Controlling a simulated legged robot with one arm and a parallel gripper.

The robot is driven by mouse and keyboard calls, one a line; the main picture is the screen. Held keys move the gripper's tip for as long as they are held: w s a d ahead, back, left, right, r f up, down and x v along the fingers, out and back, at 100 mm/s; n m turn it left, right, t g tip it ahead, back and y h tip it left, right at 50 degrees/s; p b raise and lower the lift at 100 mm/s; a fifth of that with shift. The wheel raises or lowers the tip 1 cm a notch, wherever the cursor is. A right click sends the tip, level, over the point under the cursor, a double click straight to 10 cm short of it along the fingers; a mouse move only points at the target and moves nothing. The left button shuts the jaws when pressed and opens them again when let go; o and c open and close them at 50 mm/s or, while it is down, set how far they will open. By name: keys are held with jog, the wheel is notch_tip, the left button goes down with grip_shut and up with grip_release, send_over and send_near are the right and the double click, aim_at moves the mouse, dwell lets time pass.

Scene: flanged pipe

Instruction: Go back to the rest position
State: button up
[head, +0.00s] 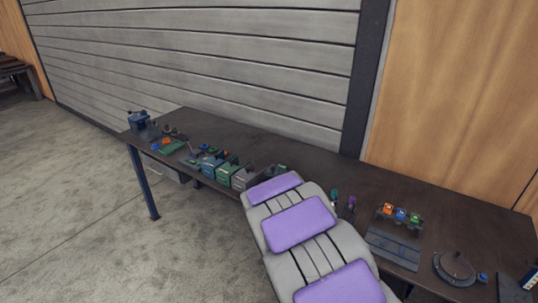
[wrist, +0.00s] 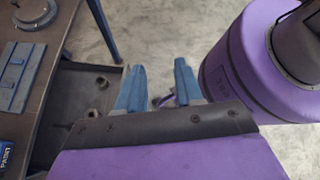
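My gripper (wrist: 158,74) shows in the wrist view as two blue fingers with a clear gap between them. It is open and holds nothing. It hangs past the edge of the dark workbench (wrist: 55,45), with concrete floor and a purple part of my body beyond and beside it. In the head view, the gripper is not visible; my own purple and grey body covers the middle of the bench (head: 260,143).
A round dark disc (head: 455,267), a grey slotted plate (head: 393,249) and small coloured blocks (head: 401,215) stand on the bench's right. Several bins (head: 226,172) and a vise-like tool (head: 139,121) stand at left. A dark tray (wrist: 84,104) lies beside the fingers. The left floor is clear.

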jog(key=s+a+r+m+t+y, duration=0.2)
jog(key=s+a+r+m+y, duration=0.1)
jog(key=s+m, duration=0.4)
jog(key=s+a+r+m+t+y, duration=0.2)
jog(key=s+r+m+y, duration=0.3)
jog(key=s, duration=0.8)
jog(key=m+y, duration=0.1)
jog(key=m, duration=0.2)
jog(key=shift+a+r, duration=0.3)
jog(key=shift+a, duration=0.1)
